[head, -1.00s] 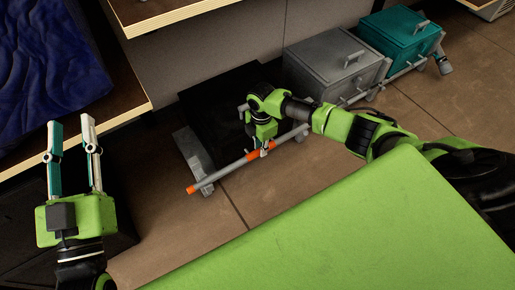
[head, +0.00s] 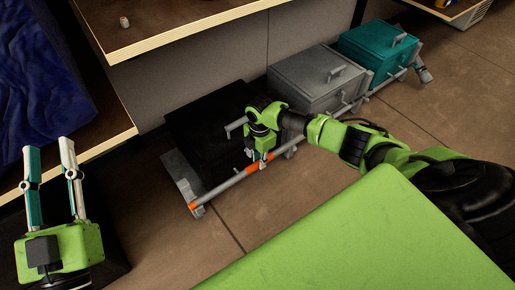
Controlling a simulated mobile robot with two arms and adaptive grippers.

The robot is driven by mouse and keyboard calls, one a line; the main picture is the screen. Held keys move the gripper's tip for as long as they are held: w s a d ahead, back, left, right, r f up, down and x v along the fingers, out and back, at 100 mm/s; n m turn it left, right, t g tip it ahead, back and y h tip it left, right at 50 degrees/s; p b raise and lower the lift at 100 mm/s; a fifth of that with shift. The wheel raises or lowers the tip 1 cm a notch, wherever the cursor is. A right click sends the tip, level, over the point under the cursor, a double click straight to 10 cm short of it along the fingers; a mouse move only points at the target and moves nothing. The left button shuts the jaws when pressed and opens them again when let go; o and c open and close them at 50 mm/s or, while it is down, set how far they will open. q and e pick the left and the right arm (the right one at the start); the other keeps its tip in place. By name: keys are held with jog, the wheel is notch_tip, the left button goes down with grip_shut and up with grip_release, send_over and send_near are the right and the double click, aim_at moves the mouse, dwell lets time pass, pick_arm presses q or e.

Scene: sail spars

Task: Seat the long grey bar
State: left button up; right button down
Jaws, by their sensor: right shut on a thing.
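The long grey bar (head: 225,184) has an orange left tip and orange bands partway along. It runs low and diagonally in front of a black box, up to the right. My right gripper (head: 261,163) is shut on the bar at the orange bands. The bar's left end overlaps the foot of a grey bracket (head: 183,178); I cannot tell if it rests in it. Past the gripper, my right arm hides part of the bar's line, and a grey rail-like length continues before the boxes. My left gripper (head: 52,160) is open and empty at the far left.
A grey box (head: 305,85) and a teal box (head: 373,55) with handles stand behind the rail. A black flat-topped box (head: 200,125) stands left of them. Wooden shelves and blue cloth (head: 55,80) are at the left. A green surface (head: 350,230) fills the near side. Brown floor lies between.

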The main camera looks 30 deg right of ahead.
pick_arm(q)
jog(key=shift+f, duration=0.2)
pick_arm(e)
jog(key=shift+r, duration=0.1)
dwell(0.4)
pick_arm(q)
jog(key=shift+w+a+f+g+y, duration=0.15)
jog(key=shift+f+g, duration=0.1)
jog(key=shift+f, duration=0.3)
jog(key=shift+w+d+f+g+y, duration=0.15)
jog(key=shift+f+g, duration=0.1)
jog(key=shift+f, duration=0.3)
jog(key=shift+r+p, duration=0.15)
jog(key=shift+p, duration=0.15)
jog(key=shift+w+a+f+g, duration=0.15)
jog(key=shift+f+g, duration=0.1)
jog(key=shift+f, duration=0.25)
jog(key=shift+w+f+g, duration=0.1)
jog(key=shift+f+g, duration=0.15)
jog(key=shift+f, duration=0.2)
jog(key=shift+w+f+g+y+p, duration=0.15)
jog(key=shift+f+g+y+p, duration=0.15)
jog(key=shift+f+g, duration=0.35)
jog(key=shift+t, duration=0.25)
